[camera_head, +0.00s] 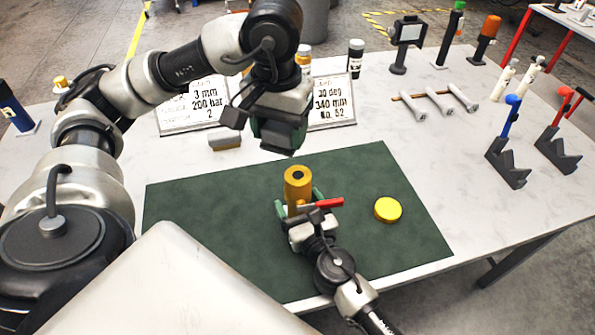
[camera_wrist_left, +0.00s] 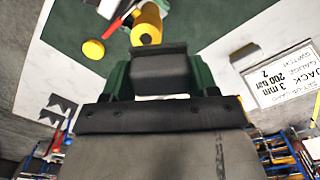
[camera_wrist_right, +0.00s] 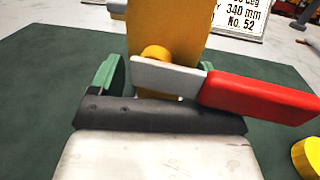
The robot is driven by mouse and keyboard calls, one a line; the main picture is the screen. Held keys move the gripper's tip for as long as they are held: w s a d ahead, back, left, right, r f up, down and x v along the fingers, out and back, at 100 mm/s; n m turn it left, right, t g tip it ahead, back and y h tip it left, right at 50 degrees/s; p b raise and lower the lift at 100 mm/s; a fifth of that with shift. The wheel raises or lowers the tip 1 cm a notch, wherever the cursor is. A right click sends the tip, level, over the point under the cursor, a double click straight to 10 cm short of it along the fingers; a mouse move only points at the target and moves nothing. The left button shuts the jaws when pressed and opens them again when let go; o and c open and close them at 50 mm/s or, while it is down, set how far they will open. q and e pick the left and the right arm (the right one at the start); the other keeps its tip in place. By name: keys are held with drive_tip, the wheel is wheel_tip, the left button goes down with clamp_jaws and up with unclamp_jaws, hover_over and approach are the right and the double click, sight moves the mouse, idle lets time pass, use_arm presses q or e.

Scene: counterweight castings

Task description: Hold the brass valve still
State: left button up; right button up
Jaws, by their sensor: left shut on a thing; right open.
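The brass valve (camera_head: 297,185) stands upright on the green mat, its red-handled lever (camera_head: 322,203) pointing right. It shows close up in the right wrist view (camera_wrist_right: 165,20), with the lever crossing in front. My right gripper (camera_head: 299,200) is open low at the valve, its green fingers on either side; a gap shows at the left finger, and the right finger is partly hidden by the lever. My left gripper (camera_head: 279,140) is above and behind the valve, pointing down. In the left wrist view it is shut on a dark grey block (camera_wrist_left: 162,75). The valve (camera_wrist_left: 146,28) is apart from that block.
A yellow disc (camera_head: 388,210) lies on the mat (camera_head: 400,248) right of the valve. Two printed cards (camera_head: 195,105) (camera_head: 332,100) stand behind, with a grey block (camera_head: 226,142) near the left one.

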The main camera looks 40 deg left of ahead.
drive_tip(key=v, duration=1.2)
drive_tip(key=shift+d, duration=0.1)
